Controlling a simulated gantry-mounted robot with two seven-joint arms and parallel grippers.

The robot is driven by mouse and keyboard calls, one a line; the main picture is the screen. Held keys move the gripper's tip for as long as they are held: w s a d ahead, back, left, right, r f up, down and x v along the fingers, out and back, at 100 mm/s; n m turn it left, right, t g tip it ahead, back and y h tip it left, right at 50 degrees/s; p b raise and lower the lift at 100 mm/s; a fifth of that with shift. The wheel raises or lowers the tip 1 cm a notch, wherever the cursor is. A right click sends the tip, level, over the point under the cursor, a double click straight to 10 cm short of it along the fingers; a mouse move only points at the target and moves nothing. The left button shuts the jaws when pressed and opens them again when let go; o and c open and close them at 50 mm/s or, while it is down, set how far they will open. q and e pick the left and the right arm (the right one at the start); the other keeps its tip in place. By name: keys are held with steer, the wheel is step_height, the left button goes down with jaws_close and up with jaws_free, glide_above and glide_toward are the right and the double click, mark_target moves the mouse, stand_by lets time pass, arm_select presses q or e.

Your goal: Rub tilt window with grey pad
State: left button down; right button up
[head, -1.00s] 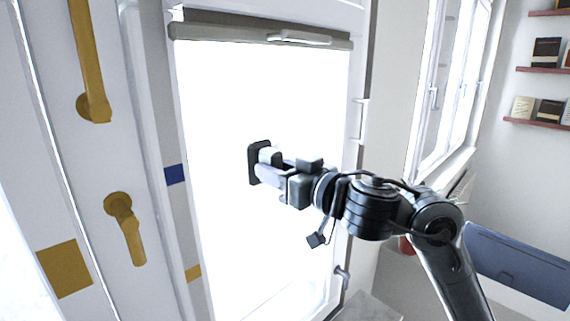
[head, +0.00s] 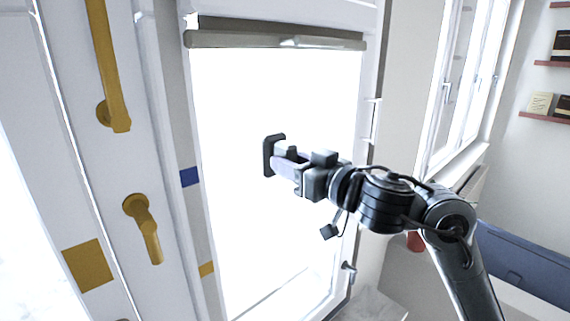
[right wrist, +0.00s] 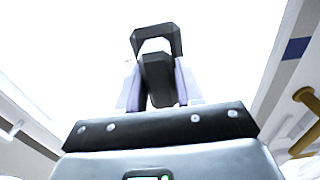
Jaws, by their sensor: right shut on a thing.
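The tilt window (head: 235,110) is a bright white pane in a white frame, with a grey roller blind (head: 275,40) along its top. In the right wrist view the pad (right wrist: 170,32) stands beyond the fingers against the white glare. I cannot tell whether the pad touches the glass. My left gripper is not in view.
A white door with brass handles (head: 145,225) stands at the left. A second window (head: 455,90) and shelves with books (head: 545,115) are at the right. A blue chest-like object (head: 525,265) stands low at the right. A window handle (head: 348,270) projects at the lower right frame.

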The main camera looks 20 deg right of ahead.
steer(key=shift+w+d, duration=0.25)
steer(key=shift+d, duration=0.3)
steer(key=shift+w+d, duration=0.25)
steer(key=shift+d, duration=0.3)
steer(key=w+d+p, duration=0.2)
steer(key=d, duration=0.5)
steer(key=shift+w, duration=0.25)
steer(key=shift+d, duration=0.1)
steer(key=v, duration=0.6)
steer(key=shift+p, duration=0.3)
